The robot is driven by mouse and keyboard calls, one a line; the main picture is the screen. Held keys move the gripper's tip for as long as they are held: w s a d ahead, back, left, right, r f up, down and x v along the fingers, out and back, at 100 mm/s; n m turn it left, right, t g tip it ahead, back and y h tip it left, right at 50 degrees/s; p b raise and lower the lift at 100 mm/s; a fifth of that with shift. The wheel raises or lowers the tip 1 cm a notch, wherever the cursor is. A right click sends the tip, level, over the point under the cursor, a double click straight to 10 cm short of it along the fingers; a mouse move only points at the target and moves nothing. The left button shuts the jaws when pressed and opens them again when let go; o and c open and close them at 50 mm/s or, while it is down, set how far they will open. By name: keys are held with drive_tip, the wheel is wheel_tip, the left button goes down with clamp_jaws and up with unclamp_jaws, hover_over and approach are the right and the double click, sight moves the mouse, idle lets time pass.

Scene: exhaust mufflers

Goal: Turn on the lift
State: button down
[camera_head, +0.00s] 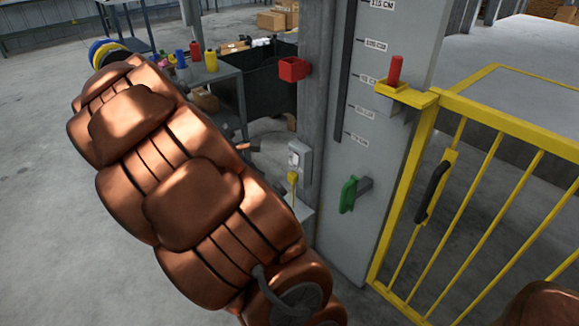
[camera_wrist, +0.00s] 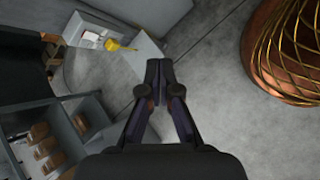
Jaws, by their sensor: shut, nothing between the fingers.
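The lift's tall grey column (camera_head: 372,235) stands right of centre in the head view, with centimetre labels and a dark vertical slot. A green handle (camera_head: 349,193) sticks out of its lower front. A red handle (camera_head: 395,71) stands upright in a yellow bracket higher up. A grey switch box (camera_head: 299,157) with a yellow part (camera_head: 292,179) below it is left of the column. In the wrist view, my gripper (camera_wrist: 159,66) is shut and empty, its fingertips above the floor. A yellow part (camera_wrist: 119,46) on a pale grey surface lies to their upper left, apart from them.
A yellow barred gate (camera_head: 490,190) with a black handle (camera_head: 434,190) stands right of the column. A red box (camera_head: 293,69) is fixed to a grey post. Open floor lies at left.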

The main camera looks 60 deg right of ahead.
drive_tip(key=w+d+f+n+h+b, duration=0.2)
drive_tip(key=w+d+f+n, duration=0.7)
drive_tip(key=d, duration=0.6)
wheel_tip(320, 180, down, 2)
drive_tip(key=shift+w+d+f+t+h, duration=0.15)
drive_tip(key=shift+w+d+t+h, duration=0.15)
drive_tip(key=shift+w+h, duration=0.55)
drive_tip(key=shift+w, duration=0.15)
drive_tip(key=b, duration=0.3)
approach(295, 164)
drive_tip(key=d+f, duration=0.4)
drive_tip(key=shift+s+d+r, duration=0.2)
drive_tip(key=shift+s+d, duration=0.45)
drive_tip(key=shift+d, duration=0.1)
